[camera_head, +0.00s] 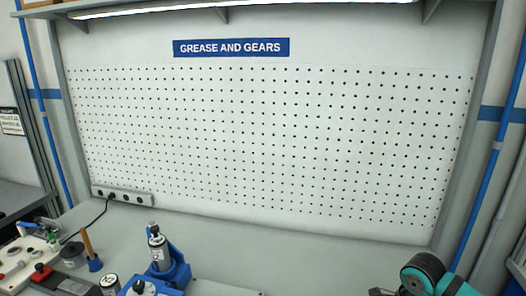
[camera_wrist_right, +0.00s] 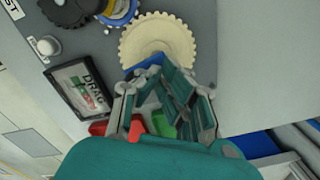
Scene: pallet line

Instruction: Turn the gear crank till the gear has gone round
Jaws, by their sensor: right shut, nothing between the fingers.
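In the right wrist view a large cream toothed gear (camera_wrist_right: 158,38) lies flat on the grey bench top, just beyond my right fingertips. A dark toothed gear (camera_wrist_right: 70,9) and a blue part with a yellow ring (camera_wrist_right: 118,10) sit beside it at the top edge. A white round knob (camera_wrist_right: 47,46) stands left of them; I cannot tell whether it belongs to the crank. My right gripper (camera_wrist_right: 158,72) is shut and empty, with its tips close to the near rim of the cream gear; contact cannot be told. My left gripper is not in view.
A black-framed panel (camera_wrist_right: 80,90) lies left of my right gripper. Red (camera_wrist_right: 99,128) and green (camera_wrist_right: 163,124) pieces show near the fingers. In the head view a blue stand with a cylinder (camera_head: 160,250) and a wooden-handled tool (camera_head: 89,247) stand along the front left. The pegboard (camera_head: 270,140) is bare.

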